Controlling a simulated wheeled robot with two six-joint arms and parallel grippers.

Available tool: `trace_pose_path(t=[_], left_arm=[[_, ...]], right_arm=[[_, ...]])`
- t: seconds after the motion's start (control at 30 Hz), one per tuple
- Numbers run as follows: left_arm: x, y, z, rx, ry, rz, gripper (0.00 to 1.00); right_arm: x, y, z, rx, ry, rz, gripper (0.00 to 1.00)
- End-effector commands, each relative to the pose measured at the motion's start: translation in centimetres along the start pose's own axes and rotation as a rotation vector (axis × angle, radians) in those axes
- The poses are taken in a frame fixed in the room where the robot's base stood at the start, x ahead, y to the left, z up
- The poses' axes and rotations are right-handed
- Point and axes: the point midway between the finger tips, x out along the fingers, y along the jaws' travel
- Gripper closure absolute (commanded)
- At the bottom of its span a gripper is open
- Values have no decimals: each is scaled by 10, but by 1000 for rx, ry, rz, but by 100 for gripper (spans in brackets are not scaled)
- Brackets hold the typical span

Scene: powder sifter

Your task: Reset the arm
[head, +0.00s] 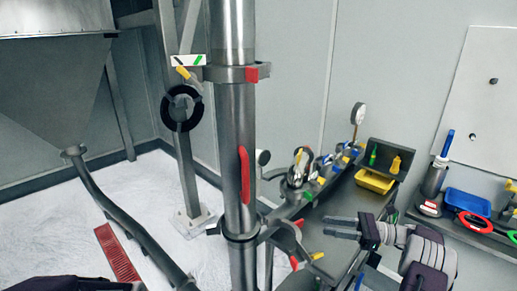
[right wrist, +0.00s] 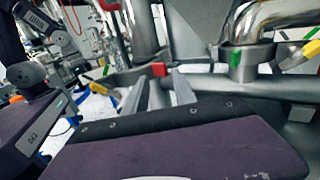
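My right gripper (head: 342,228) reaches in from the right in the head view, its fingers pointing left. The two fingers are apart with nothing between them. In the right wrist view the same gripper (right wrist: 158,92) shows two separated grey fingers in front of metal pipework. A red clamp piece (right wrist: 159,69) appears beyond the fingertips; I cannot tell how far away it is. Of my left arm only a dark part (head: 75,284) shows at the bottom left edge of the head view, and its fingers cannot be made out.
A tall steel column with a red handle (head: 244,175) stands mid-view. A grey hopper (head: 55,85) and pipe (head: 120,215) are on the left. A dark bench with a yellow bin (head: 375,181) and a shelf with a blue tray (head: 467,202) lie on the right.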

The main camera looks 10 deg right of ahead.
Motion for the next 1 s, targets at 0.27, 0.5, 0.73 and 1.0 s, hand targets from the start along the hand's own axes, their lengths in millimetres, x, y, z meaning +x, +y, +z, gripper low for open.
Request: trace_pose_path(t=[0.27,0.5,0.73,1.0], left_arm=[[0,0,0,0,0,0,64],[0,0,0,0,0,0,64],[0,0,0,0,0,0,64],[0,0,0,0,0,0,64]], right_arm=[[174,114,82,-148,253,442,68],[141,273,-33,-675,868,889,68],[41,274,-112,-1328,1072,1336,68],[46,244,-112,-1543,1069,1393,68]])
